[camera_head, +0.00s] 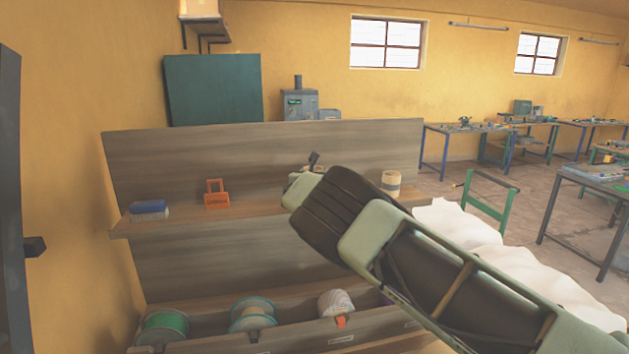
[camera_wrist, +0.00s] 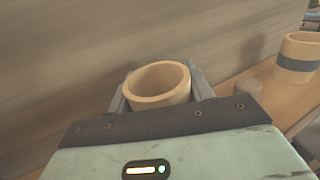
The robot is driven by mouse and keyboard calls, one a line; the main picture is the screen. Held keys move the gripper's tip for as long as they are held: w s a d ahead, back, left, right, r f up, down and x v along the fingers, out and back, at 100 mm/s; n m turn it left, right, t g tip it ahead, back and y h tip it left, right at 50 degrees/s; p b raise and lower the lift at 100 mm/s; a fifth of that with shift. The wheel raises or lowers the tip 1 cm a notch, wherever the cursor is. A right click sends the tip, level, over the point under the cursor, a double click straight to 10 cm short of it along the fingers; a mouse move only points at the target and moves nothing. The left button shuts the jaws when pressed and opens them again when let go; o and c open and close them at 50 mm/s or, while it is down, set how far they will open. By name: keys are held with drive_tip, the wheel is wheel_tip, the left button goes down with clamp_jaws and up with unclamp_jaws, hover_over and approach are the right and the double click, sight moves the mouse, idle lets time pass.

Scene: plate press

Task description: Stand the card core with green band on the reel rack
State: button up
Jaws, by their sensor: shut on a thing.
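My gripper (camera_wrist: 158,88) is shut on a tan card core (camera_wrist: 160,80), with a finger on each side and the core's open top facing the camera. No band shows on the visible part of this core, so I cannot tell its colour. In the head view my gripper (camera_head: 312,164) is above the wooden shelf, mostly hidden by my own arm. I cannot tell whether the held core touches the shelf. Reels lie in the lower trough of the wooden rack (camera_head: 210,299): a green one (camera_head: 163,328), a teal one (camera_head: 253,315) and a pale one (camera_head: 337,303).
Another core with a grey band (camera_wrist: 297,58) stands upright on the shelf to the right; it also shows in the head view (camera_head: 391,183). A short brown stub (camera_wrist: 248,88) is between them. A blue block (camera_head: 149,210) and an orange holder (camera_head: 216,195) stand left.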

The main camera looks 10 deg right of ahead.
wheel_tip(320, 180, down, 3)
drive_tip(key=shift+f+p, duration=0.1)
drive_tip(key=shift+p, duration=0.7)
drive_tip(key=shift+f, duration=0.15)
drive_tip(key=shift+f, duration=0.1)
drive_tip(key=o, duration=1)
drive_tip(key=shift+c, duration=0.2)
